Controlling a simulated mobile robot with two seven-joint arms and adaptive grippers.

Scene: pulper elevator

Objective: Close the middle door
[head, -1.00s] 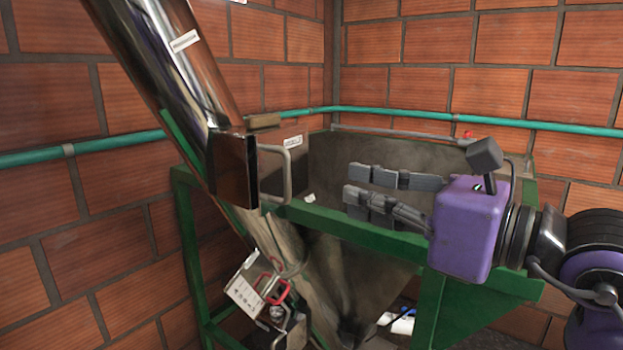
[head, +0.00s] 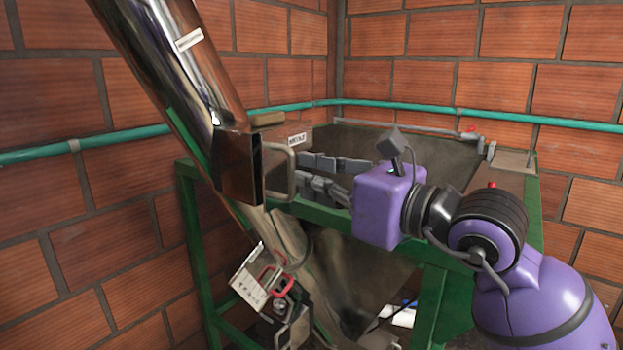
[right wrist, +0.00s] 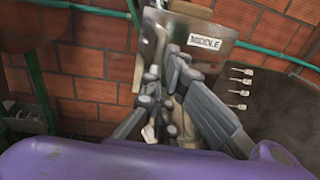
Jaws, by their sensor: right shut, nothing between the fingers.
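The middle door (head: 275,139) is a metal plate at the side of the slanted shiny tube. It stands out to the right of the rectangular opening (head: 257,170) and appears open. In the right wrist view the plate (right wrist: 180,27) carries a label reading MIDDLE. A pale bar handle (head: 291,172) is at the door, just left of my fingertips. My right gripper (head: 304,172) is shut and empty, its fingers pointing left close to the handle; I cannot tell whether they touch. In the right wrist view the fingers (right wrist: 163,88) are below the label. My left gripper is out of view.
A green frame (head: 430,300) holds the grey hopper (head: 430,155) behind and below my right arm. Lower on the tube hang a white tag (head: 248,282) and a red latch (head: 268,278). Brick walls with a teal pipe (head: 100,143) close off the back and left.

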